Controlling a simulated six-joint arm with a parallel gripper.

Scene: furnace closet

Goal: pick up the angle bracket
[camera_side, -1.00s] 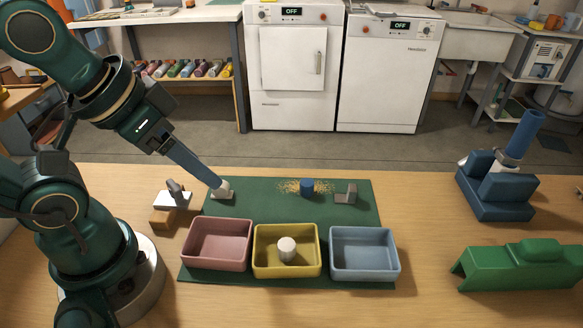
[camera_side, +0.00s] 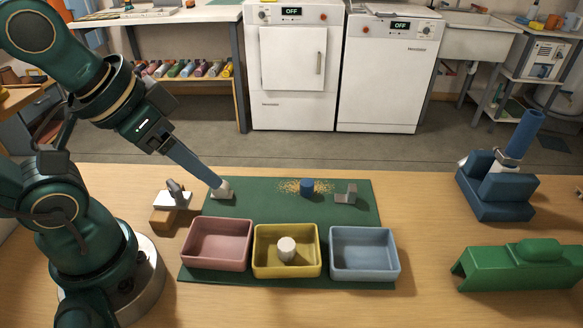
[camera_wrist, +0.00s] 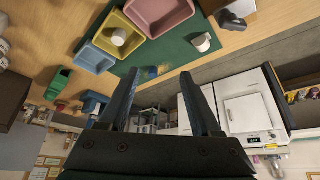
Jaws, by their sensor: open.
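The grey angle bracket (camera_side: 346,194) stands on the right part of the green mat (camera_side: 345,215) in the side view, with one flange raised. In the wrist view I cannot make it out; my left finger may hide it. My gripper (camera_side: 217,185) is at the left part of the mat in the side view, well left of the bracket. In the wrist view my gripper (camera_wrist: 160,76) has its two dark fingers wide apart, with nothing held between them.
A whitish piece (camera_side: 223,194) lies by my fingertips. A blue cylinder (camera_side: 307,187) stands among yellow grains. Pink (camera_side: 217,263), yellow (camera_side: 270,272) and blue (camera_side: 365,275) bins line the front; the yellow holds a white cylinder (camera_side: 286,249). A wooden block (camera_side: 165,219) is at left.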

